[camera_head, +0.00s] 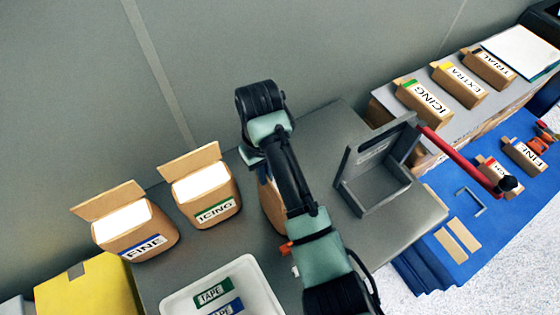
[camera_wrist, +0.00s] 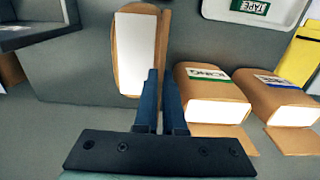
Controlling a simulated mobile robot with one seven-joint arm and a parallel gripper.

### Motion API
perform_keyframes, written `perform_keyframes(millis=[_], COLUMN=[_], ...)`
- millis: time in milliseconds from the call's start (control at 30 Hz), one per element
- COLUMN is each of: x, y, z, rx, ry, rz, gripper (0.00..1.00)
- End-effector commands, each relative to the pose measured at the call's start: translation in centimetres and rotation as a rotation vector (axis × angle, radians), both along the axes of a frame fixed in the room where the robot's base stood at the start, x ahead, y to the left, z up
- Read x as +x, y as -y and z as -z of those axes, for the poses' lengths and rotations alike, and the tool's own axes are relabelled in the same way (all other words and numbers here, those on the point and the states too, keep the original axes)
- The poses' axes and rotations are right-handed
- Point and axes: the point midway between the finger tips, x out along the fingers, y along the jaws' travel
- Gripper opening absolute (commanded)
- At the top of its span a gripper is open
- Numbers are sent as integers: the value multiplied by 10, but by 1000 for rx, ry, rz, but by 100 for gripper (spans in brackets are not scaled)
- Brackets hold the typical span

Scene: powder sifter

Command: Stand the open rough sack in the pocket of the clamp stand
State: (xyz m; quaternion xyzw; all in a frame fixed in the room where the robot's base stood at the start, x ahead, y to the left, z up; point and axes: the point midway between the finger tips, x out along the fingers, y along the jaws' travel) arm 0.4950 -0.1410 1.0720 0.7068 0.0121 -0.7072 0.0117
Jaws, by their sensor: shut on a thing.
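A brown open sack with white powder (camera_wrist: 137,52) is in the wrist view; its label is not visible, so I cannot read whether it is rough. In the head view only a brown strip of it (camera_head: 272,207) shows behind my arm. My gripper (camera_wrist: 163,75) is shut on the upright flap of this sack. I cannot tell whether its bottom touches the counter. The grey clamp stand (camera_head: 347,168), with a boxy frame pocket and a red lever (camera_head: 462,156), stands to the right of the sack. The pocket looks empty. The stand also shows at the wrist view's upper left (camera_wrist: 38,38).
Open sacks labelled ICING (camera_head: 213,213) and FINE (camera_head: 138,240) stand on the left. A white tray (camera_head: 180,302) with tape packs is in front. Closed ICING (camera_head: 425,103) and other boxes line the right shelf. The grey counter between sack and stand is clear.

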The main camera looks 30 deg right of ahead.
Motion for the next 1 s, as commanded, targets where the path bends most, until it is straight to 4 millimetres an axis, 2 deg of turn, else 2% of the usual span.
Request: perform_keyframes(millis=[1000], x=[3], y=[1], z=[-6], rx=[-4], ry=[9], rz=[-1], gripper=[0])
